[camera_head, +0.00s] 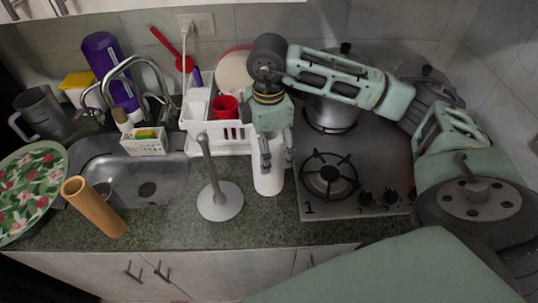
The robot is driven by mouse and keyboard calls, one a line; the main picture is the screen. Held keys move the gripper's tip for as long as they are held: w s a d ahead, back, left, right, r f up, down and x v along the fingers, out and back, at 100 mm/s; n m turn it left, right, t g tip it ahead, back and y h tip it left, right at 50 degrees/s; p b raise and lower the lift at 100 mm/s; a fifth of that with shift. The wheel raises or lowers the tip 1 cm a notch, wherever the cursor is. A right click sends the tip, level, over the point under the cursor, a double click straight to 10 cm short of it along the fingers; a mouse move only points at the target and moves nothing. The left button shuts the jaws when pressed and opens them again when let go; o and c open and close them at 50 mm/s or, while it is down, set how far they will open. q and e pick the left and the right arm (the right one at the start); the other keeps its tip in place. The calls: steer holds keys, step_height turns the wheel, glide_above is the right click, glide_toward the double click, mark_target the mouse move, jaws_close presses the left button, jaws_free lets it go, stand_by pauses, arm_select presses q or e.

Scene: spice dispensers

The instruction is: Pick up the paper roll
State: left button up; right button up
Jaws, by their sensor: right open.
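The paper roll (268,183) is a white upright cylinder on the green counter, left of the stove. My right gripper (278,162) points down at the top of the roll, with its fingers spread. One finger overlaps the roll's upper part in the picture, and the other is by its right side. I cannot tell whether either finger touches it. The gripper hides part of the roll's top. My left gripper is not in view.
A grey stand with a bare rod (212,172) is just left of the roll. A white dish rack (236,133) with a red cup stands behind. The gas stove (315,207) is to the right. A tan cylinder (93,207) is in front of the sink (173,182).

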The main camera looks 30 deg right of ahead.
steer(key=shift+w+f, duration=0.1)
steer(key=shift+f, duration=0.1)
steer(key=c, duration=1.6)
steer(key=shift+r, duration=0.1)
steer(key=shift+c, duration=0.2)
